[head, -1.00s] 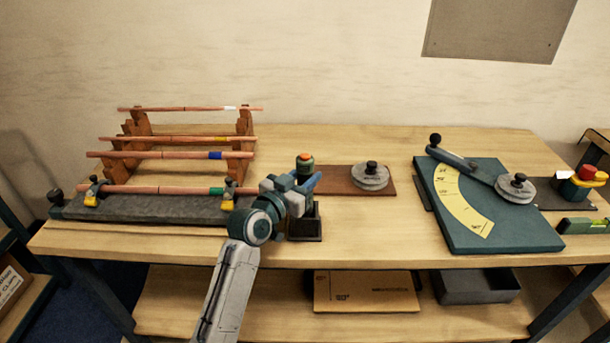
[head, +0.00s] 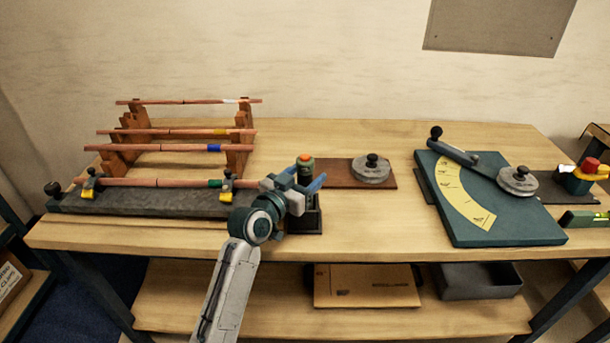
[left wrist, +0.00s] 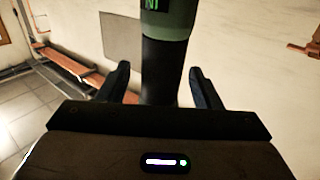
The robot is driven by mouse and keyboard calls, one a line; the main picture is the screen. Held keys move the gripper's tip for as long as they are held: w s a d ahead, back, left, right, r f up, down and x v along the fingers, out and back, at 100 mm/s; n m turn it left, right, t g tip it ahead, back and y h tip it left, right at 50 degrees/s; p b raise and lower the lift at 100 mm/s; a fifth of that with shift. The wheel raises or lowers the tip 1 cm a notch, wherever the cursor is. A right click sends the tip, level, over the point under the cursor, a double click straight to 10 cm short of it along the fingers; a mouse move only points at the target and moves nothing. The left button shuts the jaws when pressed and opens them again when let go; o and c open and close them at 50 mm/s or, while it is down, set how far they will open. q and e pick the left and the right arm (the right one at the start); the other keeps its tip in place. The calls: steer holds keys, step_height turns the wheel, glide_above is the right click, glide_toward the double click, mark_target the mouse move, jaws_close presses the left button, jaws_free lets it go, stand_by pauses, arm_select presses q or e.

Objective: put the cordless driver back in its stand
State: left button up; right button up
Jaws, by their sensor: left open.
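The cordless driver (head: 306,170) has a green body with an orange end on top and stands upright at the front of the workbench. Its lower part goes down toward the dark box-like stand (head: 306,222), where my gripper hides part of it. How deep it sits in the stand cannot be seen. My left gripper (head: 303,184) is at the driver, just above the stand. In the left wrist view the driver's green body (left wrist: 168,22) and dark shaft (left wrist: 160,70) pass between the open, spread fingers, with gaps on both sides. My right gripper is not in view.
A rack (head: 243,150) with several copper tubes and a grey clamp bed (head: 140,203) stand on the left. A brown board (head: 325,173) with a round weight (head: 371,170) is behind the driver. A teal bending plate (head: 510,222) is on the right. Bench between is clear.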

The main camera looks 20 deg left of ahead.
arm_select(q)
steer(key=b+v, duration=0.2)
steer(key=v, duration=0.9)
steer(key=shift+w+d+r, duration=0.1)
